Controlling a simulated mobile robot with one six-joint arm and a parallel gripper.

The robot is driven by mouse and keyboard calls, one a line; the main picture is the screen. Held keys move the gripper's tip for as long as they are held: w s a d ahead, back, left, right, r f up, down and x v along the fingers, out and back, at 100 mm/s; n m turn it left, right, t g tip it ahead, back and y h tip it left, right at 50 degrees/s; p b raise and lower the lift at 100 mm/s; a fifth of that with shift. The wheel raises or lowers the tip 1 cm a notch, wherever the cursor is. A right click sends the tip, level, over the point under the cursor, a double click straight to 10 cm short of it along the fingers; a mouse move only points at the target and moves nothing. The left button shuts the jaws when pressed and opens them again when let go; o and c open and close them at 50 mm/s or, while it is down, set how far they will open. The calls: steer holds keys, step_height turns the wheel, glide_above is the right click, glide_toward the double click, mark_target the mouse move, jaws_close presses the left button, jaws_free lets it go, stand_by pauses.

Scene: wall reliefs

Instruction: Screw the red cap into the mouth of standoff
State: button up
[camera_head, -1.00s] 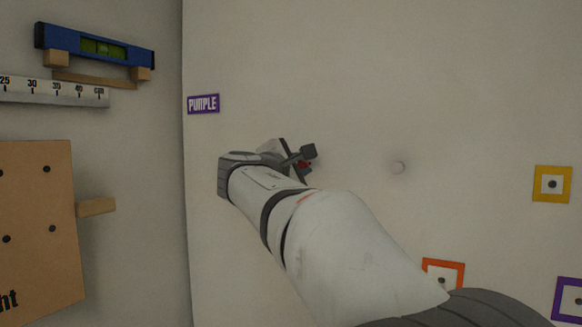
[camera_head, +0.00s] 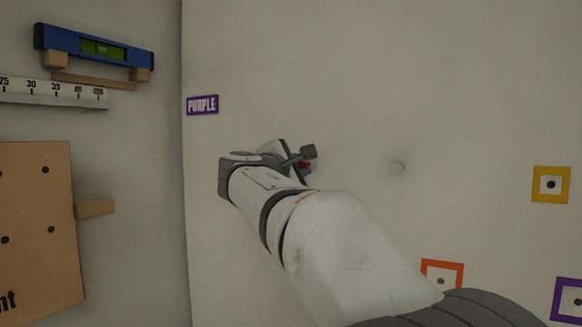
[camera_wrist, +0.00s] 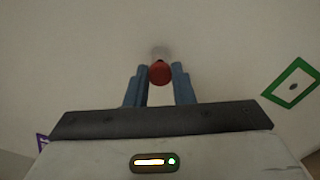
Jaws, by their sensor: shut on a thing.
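The red cap (camera_wrist: 160,73) sits between the tips of my gripper's two blue fingers (camera_wrist: 160,82) in the wrist view. My gripper is shut on it. A pale standoff (camera_wrist: 160,51) shows just beyond the cap, in line with it. The cap hides most of the standoff's mouth, and I cannot tell whether the cap touches it or has entered it. My wrist hides the standoff there.
Yellow (camera_head: 565,184), orange (camera_head: 458,270) and purple (camera_head: 560,297) square frames surround dark holes. A green one (camera_wrist: 308,69) is in the wrist view. A purple label (camera_head: 202,105), spirit level (camera_head: 120,54) and ruler (camera_head: 60,96) are left.

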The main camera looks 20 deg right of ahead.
steer(key=shift+w+d, duration=0.3)
steer(key=shift+d, duration=0.1)
steer(key=o, duration=1)
steer(key=shift+b+v, duration=0.75)
steer(key=shift+v, duration=3.1)
